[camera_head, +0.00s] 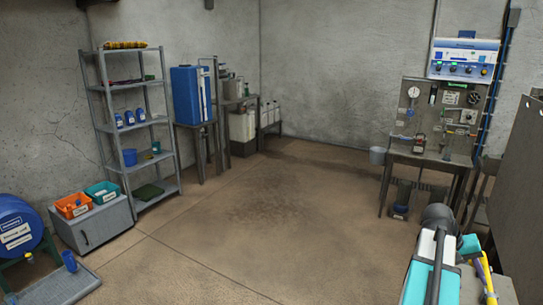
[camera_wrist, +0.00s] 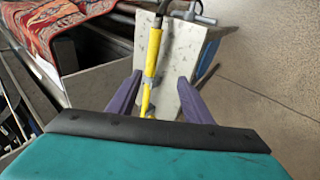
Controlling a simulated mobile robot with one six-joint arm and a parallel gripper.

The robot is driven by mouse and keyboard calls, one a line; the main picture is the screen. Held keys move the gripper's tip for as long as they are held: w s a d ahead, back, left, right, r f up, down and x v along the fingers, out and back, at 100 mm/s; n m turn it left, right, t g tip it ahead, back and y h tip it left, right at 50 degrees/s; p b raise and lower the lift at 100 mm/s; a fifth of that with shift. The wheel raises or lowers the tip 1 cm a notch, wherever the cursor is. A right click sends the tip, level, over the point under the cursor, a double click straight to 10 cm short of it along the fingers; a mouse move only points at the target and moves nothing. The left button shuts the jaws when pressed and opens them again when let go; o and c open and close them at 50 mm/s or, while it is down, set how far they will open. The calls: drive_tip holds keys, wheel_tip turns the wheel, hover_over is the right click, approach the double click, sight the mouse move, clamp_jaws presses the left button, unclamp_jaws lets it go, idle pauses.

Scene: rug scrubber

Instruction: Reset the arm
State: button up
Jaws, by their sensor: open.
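My gripper (camera_wrist: 159,79) shows in the wrist view with its two purple fingers spread apart and nothing held. A yellow handle (camera_wrist: 152,52) with a dark hose lies beyond the fingers, across a pale speckled board (camera_wrist: 180,48). It shows between the fingers in the picture; I cannot tell how far off it is. In the head view, my teal and white arm (camera_head: 431,268) stands at the lower right, and the yellow handle (camera_head: 487,277) is just right of it.
A patterned red rug (camera_wrist: 58,22) lies at the upper left of the wrist view. In the head view, a workbench (camera_head: 432,158) with gauges stands at the right wall. A shelf rack (camera_head: 133,120) and a blue drum (camera_head: 15,228) stand at left. The middle floor is clear.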

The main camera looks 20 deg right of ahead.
drive_tip(key=w+a+f+n, duration=0.4)
drive_tip(key=w+a+f, duration=0.7)
drive_tip(key=a+f, duration=0.1)
drive_tip(key=w+a+f+n+y, duration=0.2)
drive_tip(key=w+a+f+n, duration=0.1)
drive_tip(key=a+f, duration=1.3)
drive_tip(key=s+a+f+y, duration=0.1)
drive_tip(key=s+a+f, duration=0.4)
drive_tip(key=a, duration=0.5)
drive_tip(key=s+a+f+n+g+y, duration=0.1)
drive_tip(key=s+a+f, duration=0.5)
drive_tip(key=a+f, duration=0.2)
drive_tip(key=s+a+f+n+y, duration=0.1)
drive_tip(key=s+a+f, duration=0.5)
drive_tip(key=a, duration=0.7)
drive_tip(key=shift+s+f+g+y, duration=0.15)
drive_tip(key=shift+f+g+y, duration=0.05)
drive_tip(key=shift+g+y, duration=0.2)
